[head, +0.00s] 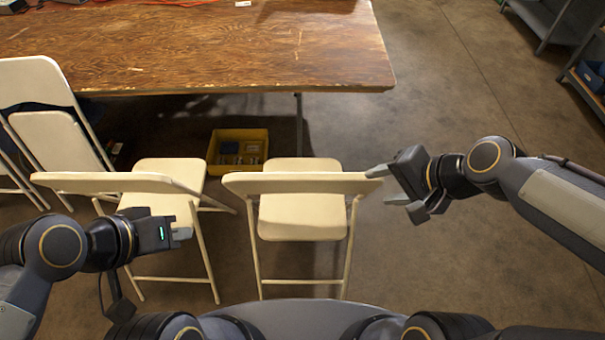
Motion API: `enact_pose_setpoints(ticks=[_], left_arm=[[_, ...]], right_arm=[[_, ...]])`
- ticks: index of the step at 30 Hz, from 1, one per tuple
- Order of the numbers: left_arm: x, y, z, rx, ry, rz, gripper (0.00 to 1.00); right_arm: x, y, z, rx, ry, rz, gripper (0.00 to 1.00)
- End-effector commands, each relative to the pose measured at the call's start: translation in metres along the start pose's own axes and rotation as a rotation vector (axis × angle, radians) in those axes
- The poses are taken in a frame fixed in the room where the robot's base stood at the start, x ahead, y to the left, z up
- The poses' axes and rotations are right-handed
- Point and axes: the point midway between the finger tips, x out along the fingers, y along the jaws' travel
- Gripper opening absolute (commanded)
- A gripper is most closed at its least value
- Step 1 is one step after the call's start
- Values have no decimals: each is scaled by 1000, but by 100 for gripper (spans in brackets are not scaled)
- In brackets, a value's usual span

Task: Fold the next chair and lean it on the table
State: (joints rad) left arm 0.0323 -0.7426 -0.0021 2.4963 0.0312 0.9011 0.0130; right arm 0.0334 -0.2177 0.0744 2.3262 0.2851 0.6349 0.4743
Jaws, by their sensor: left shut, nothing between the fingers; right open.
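Two cream folding chairs stand unfolded in front of the wooden table (200,45). The right chair (302,222) is in the middle of the head view, its backrest towards me. The left chair (165,205) stands beside it, turned a little. At the far left, another cream chair (40,85) appears folded and leans at the table's edge. My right gripper (382,185) is open, its fingers beside the right end of the right chair's backrest; I cannot tell if they touch it. My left gripper (185,234) is shut and empty, in front of the left chair.
A yellow bin (238,150) with small items sits on the floor under the table. Shelving (560,25) with a blue bin (592,75) stands at the upper right. The concrete floor right of the table is clear.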

Motion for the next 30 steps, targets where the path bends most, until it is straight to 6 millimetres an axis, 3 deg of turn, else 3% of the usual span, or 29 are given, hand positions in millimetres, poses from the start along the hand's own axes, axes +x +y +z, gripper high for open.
enact_pose_setpoints(ticks=[3,6,12,20,30], left_arm=[[-8,4,-4,0,0,0,0],[-12,5,-6,0,0,0,0],[-15,7,-8,0,0,0,0],[-4,2,-2,0,0,0,0],[29,-13,14,0,0,0,0]], right_arm=[[41,-27,-12,274,-67,-4,47],[74,-41,-18,481,-100,-1,47],[116,-51,-22,744,-131,17,47],[147,-50,-19,794,-135,22,47],[224,-52,-9,791,-136,23,47]])
